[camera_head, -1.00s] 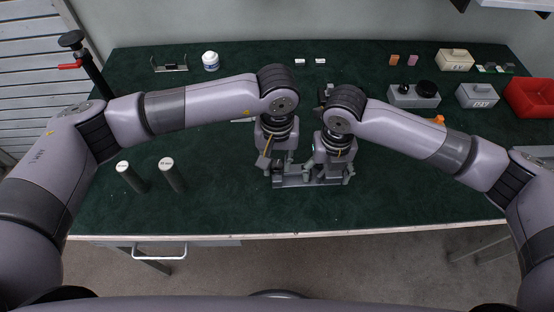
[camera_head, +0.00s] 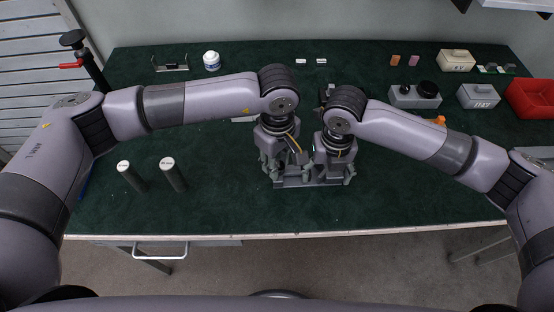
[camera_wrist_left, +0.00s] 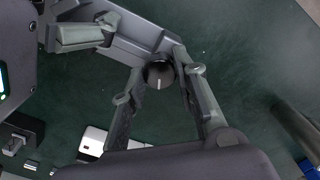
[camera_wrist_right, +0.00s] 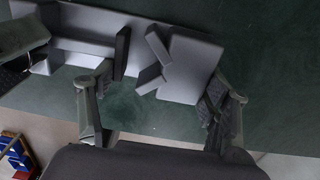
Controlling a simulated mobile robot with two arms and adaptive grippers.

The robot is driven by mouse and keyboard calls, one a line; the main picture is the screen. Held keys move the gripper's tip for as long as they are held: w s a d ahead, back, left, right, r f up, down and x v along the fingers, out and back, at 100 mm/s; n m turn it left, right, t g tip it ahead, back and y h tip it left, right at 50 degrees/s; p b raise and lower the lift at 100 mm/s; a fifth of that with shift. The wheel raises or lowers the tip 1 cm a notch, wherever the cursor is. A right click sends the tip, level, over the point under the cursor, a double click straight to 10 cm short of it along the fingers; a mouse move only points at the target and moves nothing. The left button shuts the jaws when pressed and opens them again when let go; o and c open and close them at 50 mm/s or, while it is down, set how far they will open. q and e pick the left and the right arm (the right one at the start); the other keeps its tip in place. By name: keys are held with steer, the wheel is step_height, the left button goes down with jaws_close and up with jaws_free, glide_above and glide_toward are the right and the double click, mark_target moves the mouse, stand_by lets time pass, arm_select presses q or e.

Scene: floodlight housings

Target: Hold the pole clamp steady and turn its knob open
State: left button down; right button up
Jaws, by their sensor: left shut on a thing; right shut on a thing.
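The grey pole clamp (camera_head: 307,183) lies on the green bench top near its front edge, partly hidden by both hands. Its round black knob (camera_wrist_left: 159,72) with a white line shows in the left wrist view. My left gripper (camera_head: 274,172) is shut on the knob, one finger on each side. My right gripper (camera_head: 336,172) is shut on the clamp body. In the right wrist view the clamp's grey block (camera_wrist_right: 190,70) and an angled jaw piece sit between the right gripper's fingers; the exact contact is hard to see.
Two dark cylinders (camera_head: 172,175) with white tops stand left of the clamp. A post with a red lever (camera_head: 72,66) stands at the left edge. Grey boxes (camera_head: 414,97) and a red bin (camera_head: 535,98) are at the right. The front right of the bench is clear.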

mark_target(278, 164)
arm_select(q)
steer(key=n, duration=0.5)
stand_by(0.4)
steer(key=shift+f, duration=0.15)
stand_by(1.0)
steer(key=c, duration=1.3)
jaws_free()
steer(key=shift+o, duration=0.3)
step_height(278, 164, up, 12)
